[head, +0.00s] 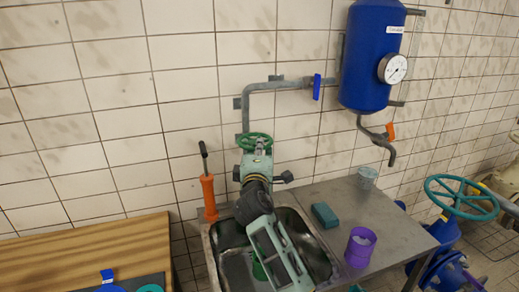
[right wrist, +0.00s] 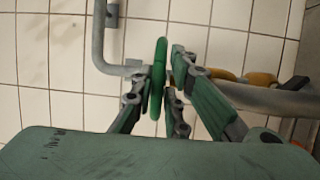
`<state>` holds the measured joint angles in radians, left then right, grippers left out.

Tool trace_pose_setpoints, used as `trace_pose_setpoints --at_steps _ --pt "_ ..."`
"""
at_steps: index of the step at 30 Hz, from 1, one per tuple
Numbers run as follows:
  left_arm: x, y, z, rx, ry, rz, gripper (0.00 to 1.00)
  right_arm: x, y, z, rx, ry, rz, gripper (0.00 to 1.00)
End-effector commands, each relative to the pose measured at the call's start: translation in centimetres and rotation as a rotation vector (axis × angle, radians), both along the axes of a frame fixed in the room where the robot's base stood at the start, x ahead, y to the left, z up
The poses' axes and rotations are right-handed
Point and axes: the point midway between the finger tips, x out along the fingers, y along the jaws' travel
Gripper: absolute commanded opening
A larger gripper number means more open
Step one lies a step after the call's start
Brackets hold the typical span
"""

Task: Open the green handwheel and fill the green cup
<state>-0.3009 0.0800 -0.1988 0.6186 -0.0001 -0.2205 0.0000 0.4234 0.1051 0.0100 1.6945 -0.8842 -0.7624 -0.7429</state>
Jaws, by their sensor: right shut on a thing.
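The green handwheel (head: 254,140) is on the pipe at the wall above the sink. My right gripper (head: 258,150) is at the wheel. In the right wrist view, the handwheel (right wrist: 157,78) shows edge-on between the fingers of my right gripper (right wrist: 158,88), which is shut on its rim. The green cup (head: 258,267) is in the sink, partly hidden behind my right arm. I cannot tell whether any water runs into it. My left gripper is not in view.
The metal sink (head: 216,262) has a steel counter (head: 400,232) to its right, with a purple cup (head: 360,247), a clear glass (head: 367,177) and a teal block (head: 324,215). An orange-handled tool (head: 208,197) stands left of it. A blue tank (head: 371,55) hangs above.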

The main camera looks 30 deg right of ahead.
Motion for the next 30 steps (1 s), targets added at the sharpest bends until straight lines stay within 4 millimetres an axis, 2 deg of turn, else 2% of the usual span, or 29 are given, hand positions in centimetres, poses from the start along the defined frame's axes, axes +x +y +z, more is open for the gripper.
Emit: trace_pose_setpoints --at_steps 5,15,19,24,30 --pt "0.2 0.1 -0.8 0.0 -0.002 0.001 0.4 0.2 0.2 0.0 0.001 -0.01 -0.019 0.0" --pt "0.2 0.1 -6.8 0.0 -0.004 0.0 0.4 0.7 1.3 -0.4 0.003 -0.013 -0.259 0.0" --pt "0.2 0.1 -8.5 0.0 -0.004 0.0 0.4 1.0 1.7 -0.2 0.001 -0.011 -0.353 0.0" --pt "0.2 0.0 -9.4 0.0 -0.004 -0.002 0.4 1.1 1.9 0.3 -0.001 -0.011 -0.427 0.0" --pt "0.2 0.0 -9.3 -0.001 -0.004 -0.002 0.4 1.0 2.0 0.6 -0.002 -0.013 -0.441 0.0"
